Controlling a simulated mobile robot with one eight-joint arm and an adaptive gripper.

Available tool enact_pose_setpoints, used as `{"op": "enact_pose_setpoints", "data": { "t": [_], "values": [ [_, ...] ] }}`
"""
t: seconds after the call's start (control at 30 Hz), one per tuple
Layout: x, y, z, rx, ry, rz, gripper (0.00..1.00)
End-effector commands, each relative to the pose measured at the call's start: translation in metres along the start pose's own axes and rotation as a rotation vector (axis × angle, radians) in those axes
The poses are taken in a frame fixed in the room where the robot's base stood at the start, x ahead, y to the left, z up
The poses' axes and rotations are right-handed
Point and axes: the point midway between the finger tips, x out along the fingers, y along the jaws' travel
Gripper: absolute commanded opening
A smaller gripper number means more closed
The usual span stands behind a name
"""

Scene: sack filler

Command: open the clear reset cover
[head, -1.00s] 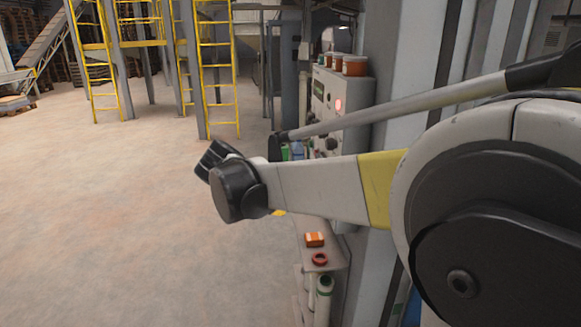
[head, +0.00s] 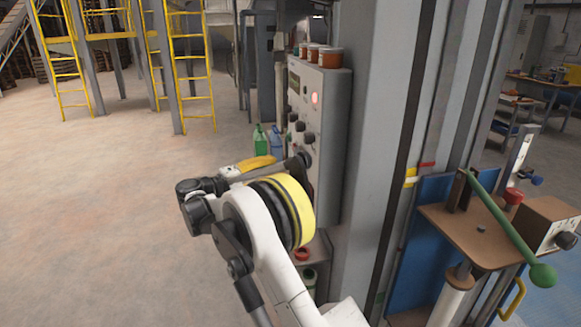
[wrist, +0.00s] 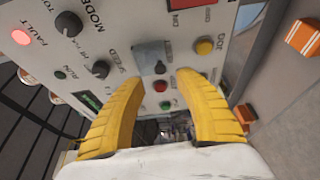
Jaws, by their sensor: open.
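The control panel (head: 328,150) is a grey box on the column in the head view. In the wrist view its face (wrist: 120,35) is tilted and fills the upper part. A small grey-blue, see-through-looking square (wrist: 151,53) seems to be the clear reset cover, with a black knob (wrist: 159,68) at its lower edge. My gripper (wrist: 160,78) has two yellow fingers spread apart, with nothing between them. The fingertips are on either side of the knob in the picture; contact cannot be told. In the head view, my arm hides most of the gripper.
A red fault light (wrist: 20,37) glows. A yellow button (wrist: 204,46), a red button (wrist: 161,86) and a mode knob (wrist: 68,24) are close by. Jars (head: 328,57) stand on the panel. A brown table with a green lever (head: 510,225) is at right. Open floor lies left.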

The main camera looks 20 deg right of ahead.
Motion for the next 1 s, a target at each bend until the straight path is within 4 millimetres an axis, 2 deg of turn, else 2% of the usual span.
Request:
{"op": "enact_pose_setpoints", "data": {
  "t": [0.1,0.3,0.47,0.73,0.77,0.8,0.87,1.0],
  "values": [
    [0.026,-0.003,0.001,0.0,-0.003,-0.001,0.41],
    [0.056,-0.002,0.001,0.0,-0.002,-0.001,0.41],
    [0.067,-0.001,0.0,0.0,0.0,-0.002,0.41],
    [0.068,0.0,0.0,0.0,0.0,-0.002,0.41],
    [0.068,0.0,0.0,0.0,0.0,-0.002,0.33],
    [0.068,0.0,0.0,0.0,0.0,-0.002,0.21],
    [0.068,0.0,0.0,0.0,0.0,-0.002,0.03],
    [0.068,0.0,0.0,0.0,0.0,-0.002,0.0]
  ]
}}
